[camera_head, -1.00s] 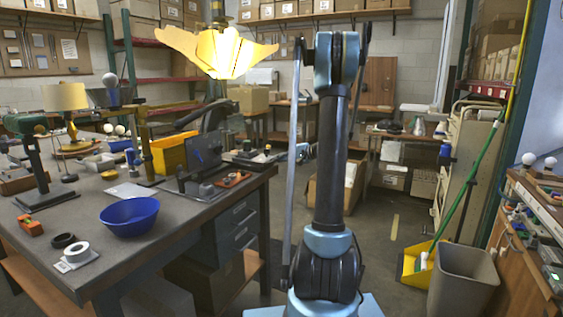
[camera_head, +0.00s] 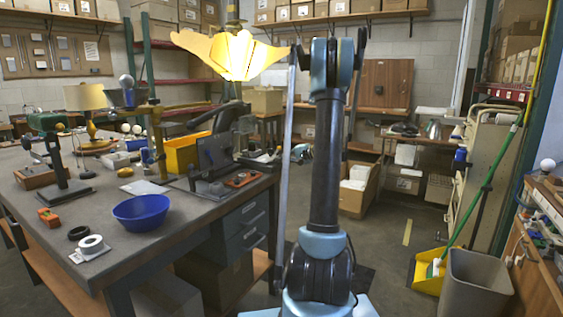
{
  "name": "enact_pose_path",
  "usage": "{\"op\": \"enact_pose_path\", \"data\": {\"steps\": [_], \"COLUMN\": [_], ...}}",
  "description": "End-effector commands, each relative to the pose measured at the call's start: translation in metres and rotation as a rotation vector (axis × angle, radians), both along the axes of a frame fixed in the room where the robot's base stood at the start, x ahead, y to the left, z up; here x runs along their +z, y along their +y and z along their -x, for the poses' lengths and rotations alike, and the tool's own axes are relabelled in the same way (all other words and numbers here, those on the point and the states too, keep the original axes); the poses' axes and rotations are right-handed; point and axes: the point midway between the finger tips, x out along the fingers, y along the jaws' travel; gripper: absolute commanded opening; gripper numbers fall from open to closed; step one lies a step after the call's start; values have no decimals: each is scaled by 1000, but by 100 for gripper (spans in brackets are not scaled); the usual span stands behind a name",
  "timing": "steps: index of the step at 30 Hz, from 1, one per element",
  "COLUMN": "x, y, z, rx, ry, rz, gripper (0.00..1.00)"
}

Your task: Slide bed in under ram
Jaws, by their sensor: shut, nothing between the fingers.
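A press-like tool stands on the left of the grey workbench (camera_head: 205,215). It has a green head (camera_head: 48,122), a dark upright post (camera_head: 58,158) and a flat dark base (camera_head: 66,192). I cannot tell its ram or bed apart for certain. A dark upright plate (camera_head: 214,152) on a black foot stands near the bench's right edge. My arm rises in the middle of the view, right of the bench. My gripper cannot be made out; it seems hidden behind my arm or lost among the clutter.
A blue bowl (camera_head: 141,211), white tape roll (camera_head: 91,244), orange block (camera_head: 48,217) and yellow bin (camera_head: 186,152) are on the bench. A yellow petal lampshade (camera_head: 232,52) hangs above.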

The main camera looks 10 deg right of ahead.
Motion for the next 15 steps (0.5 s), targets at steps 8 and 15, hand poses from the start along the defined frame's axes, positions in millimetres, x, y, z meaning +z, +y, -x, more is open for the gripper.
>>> {"op": "enact_pose_path", "data": {"steps": [8,15], "x": [-1,9], "y": [-15,-44], "z": [12,39], "rx": [4,10], "ry": [0,1], "rz": [0,-1], "gripper": [0,0]}}
